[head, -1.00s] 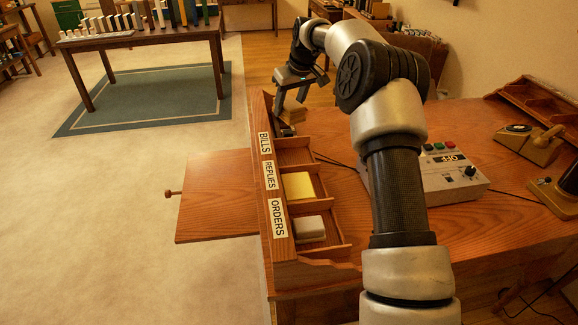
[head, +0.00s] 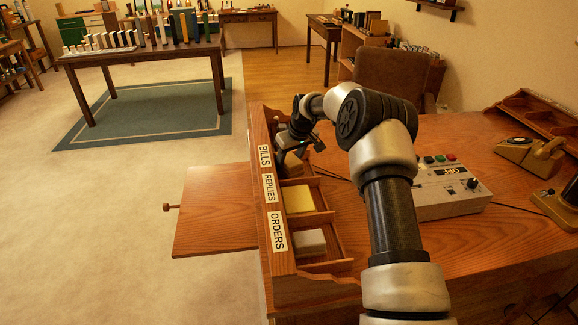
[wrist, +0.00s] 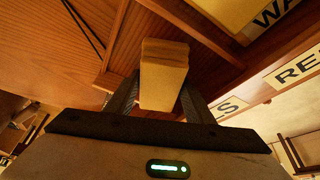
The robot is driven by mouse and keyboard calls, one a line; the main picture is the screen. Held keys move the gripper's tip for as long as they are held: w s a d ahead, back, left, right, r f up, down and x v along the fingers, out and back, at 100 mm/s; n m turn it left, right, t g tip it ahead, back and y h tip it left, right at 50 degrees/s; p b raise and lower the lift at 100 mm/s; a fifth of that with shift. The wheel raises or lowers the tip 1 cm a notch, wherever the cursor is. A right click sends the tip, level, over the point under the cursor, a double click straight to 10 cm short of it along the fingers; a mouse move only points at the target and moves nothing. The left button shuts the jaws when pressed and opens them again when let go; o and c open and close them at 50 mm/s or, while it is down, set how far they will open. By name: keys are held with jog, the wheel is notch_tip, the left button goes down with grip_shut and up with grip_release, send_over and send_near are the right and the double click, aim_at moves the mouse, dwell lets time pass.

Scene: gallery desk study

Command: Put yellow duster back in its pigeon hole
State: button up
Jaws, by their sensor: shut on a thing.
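My gripper (head: 291,157) is shut on a folded, tan-yellow block, which I take as the yellow duster (wrist: 163,72). Its folded layers show at the far end in the wrist view. In the head view the duster (head: 292,167) is partly hidden by my gripper and looks browner. It is at the BILLS compartment of the wooden pigeon-hole rack (head: 279,262); I cannot tell whether it touches the floor there. The BILLS label (head: 264,157) is on the rack's left face.
A brighter yellow pad (head: 298,199) lies in the REPLIES compartment and a white block (head: 309,243) in ORDERS. A grey box with a display (head: 447,187) and a telephone (head: 530,154) stand to the right. Bare desk lies between the rack and the grey box.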

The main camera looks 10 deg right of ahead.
jog(key=shift+f, duration=0.9)
jog(key=shift+f, duration=0.1)
jog(key=shift+f, duration=0.15)
jog(key=o, duration=0.7)
jog(key=shift+o, duration=0.2)
